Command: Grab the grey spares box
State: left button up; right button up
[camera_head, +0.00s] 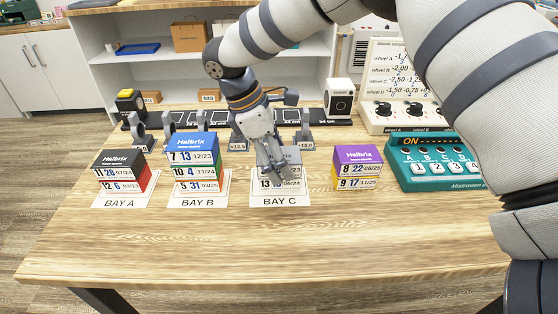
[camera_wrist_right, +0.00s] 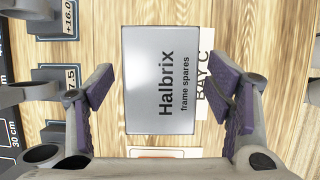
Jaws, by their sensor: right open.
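The grey spares box (camera_head: 293,156) stands at the BAY C card (camera_head: 281,201), partly hidden by my right gripper (camera_head: 273,176). In the right wrist view, the grey box (camera_wrist_right: 145,70) shows its top, printed "Halbrix frame spares". My right gripper (camera_wrist_right: 163,100) is open, with one purple-padded finger on each side of the box in the picture and gaps between. It points down at the box from above; whether the fingertips reach below its top I cannot tell. My left gripper is not in view.
A blue-topped stack (camera_head: 194,146) stands at BAY B, a black-topped stack (camera_head: 119,160) at BAY A. A purple-topped stack (camera_head: 358,155) and a teal device (camera_head: 432,152) stand to the right. A ruler rail with holders lies behind. The table's front (camera_head: 260,245) is clear.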

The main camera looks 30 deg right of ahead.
jog(key=c, duration=1.3)
jog(key=shift+r, duration=0.1)
